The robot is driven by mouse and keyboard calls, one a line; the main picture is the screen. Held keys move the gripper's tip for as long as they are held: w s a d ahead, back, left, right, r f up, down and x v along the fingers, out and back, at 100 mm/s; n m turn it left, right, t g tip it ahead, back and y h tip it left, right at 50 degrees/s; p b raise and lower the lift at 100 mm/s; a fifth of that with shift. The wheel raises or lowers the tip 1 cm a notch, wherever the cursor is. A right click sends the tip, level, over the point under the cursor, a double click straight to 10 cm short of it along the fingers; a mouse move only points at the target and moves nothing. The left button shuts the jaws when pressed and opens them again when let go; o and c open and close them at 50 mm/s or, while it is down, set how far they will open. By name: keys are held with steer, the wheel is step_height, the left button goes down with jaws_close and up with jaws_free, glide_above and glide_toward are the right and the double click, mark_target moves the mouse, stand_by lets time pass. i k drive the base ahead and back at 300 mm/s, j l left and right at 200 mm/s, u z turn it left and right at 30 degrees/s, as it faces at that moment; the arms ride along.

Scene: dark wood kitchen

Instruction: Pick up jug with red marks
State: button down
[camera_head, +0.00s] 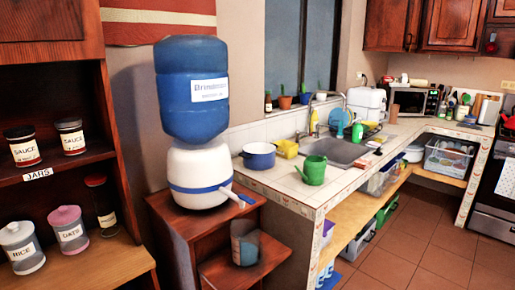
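A translucent, bluish-grey jug-like container (245,248) stands upright on the lower step of a reddish wooden stand (216,272), below the water dispenser. It is small and dark in the picture, and I cannot make out clear red marks on it. No other jug shows clearly. My gripper is not in view.
The water dispenser (200,176) with its blue bottle stands on the stand's upper step, its tap jutting right. Left is a shelf (97,262) with several jars. The counter (285,185) holds a blue pot (259,155). Floor (405,250) at right looks clear.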

mark_target(245, 233)
steer(key=i+j+z, duration=0.15)
steer(key=j+z, duration=0.3)
steer(key=i+j+z, duration=0.1)
steer(key=j+z, duration=0.8)
steer(key=i+l, duration=0.05)
steer(key=l, duration=0.05)
